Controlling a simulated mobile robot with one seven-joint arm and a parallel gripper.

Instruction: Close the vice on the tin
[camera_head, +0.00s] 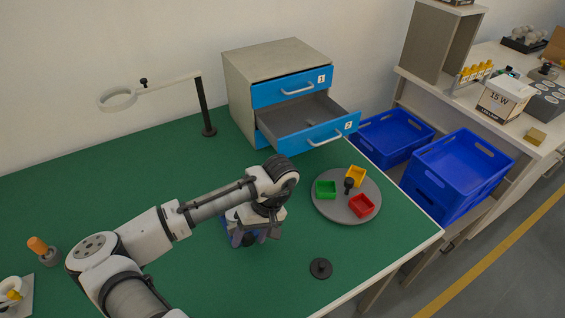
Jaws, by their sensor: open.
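My arm reaches in from the lower left, and its end hangs over the middle of the green table. My gripper (254,232) points down there and is open, its fingertips partly hidden by my wrist. A blue-grey thing, probably the vice (235,239), shows beneath and beside my gripper. My wrist covers most of it, so its jaws and handle cannot be made out. I cannot pick out the tin; a small dark shape under the gripper is too hidden to name. Whether my gripper touches anything is unclear.
A round grey tray (327,207) with green, yellow and red bins stands right of my gripper. A black knobbed disc (320,268) lies near the front edge. Behind are a drawer cabinet (240,88), lower drawer open, and a magnifier stand (205,108). The table's left part is mostly clear.

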